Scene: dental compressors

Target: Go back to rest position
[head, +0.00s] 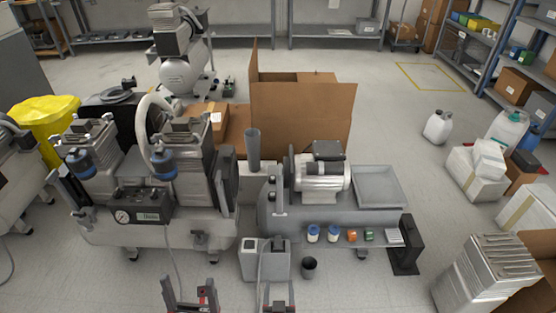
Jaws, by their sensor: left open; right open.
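My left gripper (190,298) is at the bottom edge of the head view, left of centre. Its two fingers are apart with nothing between them. My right gripper (277,300) is at the bottom edge near the middle, also open, with no object seen in it. Both are in front of the dental compressors and apart from each other. The twin-motor compressor (150,232) stands ahead on the left, with a gauge and blue-capped filters. A second compressor (322,182) with a grey tank stands right of it. Most of both arms is out of view.
A small shelf (340,240) holds several small jars and boxes. A dark cup (309,267) stands below it. An open cardboard box (303,122) is behind the compressors. A ribbed silver unit (487,278) is at the lower right. The floor between them (385,295) is clear.

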